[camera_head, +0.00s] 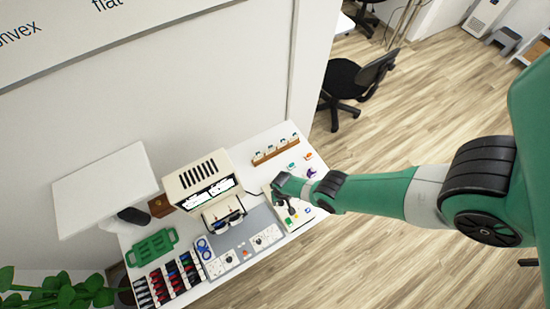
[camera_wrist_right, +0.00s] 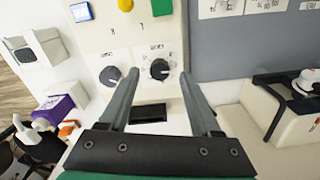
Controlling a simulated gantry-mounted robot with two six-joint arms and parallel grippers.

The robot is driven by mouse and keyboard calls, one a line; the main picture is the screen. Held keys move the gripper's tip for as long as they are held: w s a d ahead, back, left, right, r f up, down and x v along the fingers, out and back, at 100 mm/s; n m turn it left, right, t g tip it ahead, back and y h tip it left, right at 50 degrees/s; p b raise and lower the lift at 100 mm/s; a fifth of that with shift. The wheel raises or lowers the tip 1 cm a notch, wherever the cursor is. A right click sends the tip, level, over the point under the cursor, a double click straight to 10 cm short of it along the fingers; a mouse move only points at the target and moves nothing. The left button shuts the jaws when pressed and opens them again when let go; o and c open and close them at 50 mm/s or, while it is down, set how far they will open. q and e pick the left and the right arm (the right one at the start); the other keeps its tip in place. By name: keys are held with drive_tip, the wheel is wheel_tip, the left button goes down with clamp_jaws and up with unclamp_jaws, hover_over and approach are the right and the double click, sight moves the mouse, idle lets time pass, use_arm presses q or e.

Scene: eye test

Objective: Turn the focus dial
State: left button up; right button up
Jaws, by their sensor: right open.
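Two dark round dials sit on a cream control panel (camera_wrist_right: 137,42). One dial (camera_wrist_right: 159,69) appears between the fingertips of my right gripper (camera_wrist_right: 160,75) in the right wrist view. The other dial (camera_wrist_right: 110,75) lies just left of the left finger. Small labels above both dials are too small to read, so I cannot tell which is the focus dial. The right gripper is open and empty, with a gap on each side of the dial between its fingers. In the head view the right gripper (camera_head: 285,198) is over the panel (camera_head: 293,222) and hides the dials.
The panel also has a blue-framed screen (camera_wrist_right: 81,12), a yellow button (camera_wrist_right: 125,5) and a green square (camera_wrist_right: 161,6). A cream machine (camera_head: 199,178), a green rack (camera_head: 152,246) and a grey mat (camera_head: 235,239) share the white table. A purple box (camera_wrist_right: 56,110) stands left of the panel.

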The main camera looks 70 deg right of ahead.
sight(281, 203)
wheel_tip(281, 203, down, 2)
drive_tip(key=shift+f+b, duration=0.1)
drive_tip(key=shift+b, duration=0.45)
clamp_jaws()
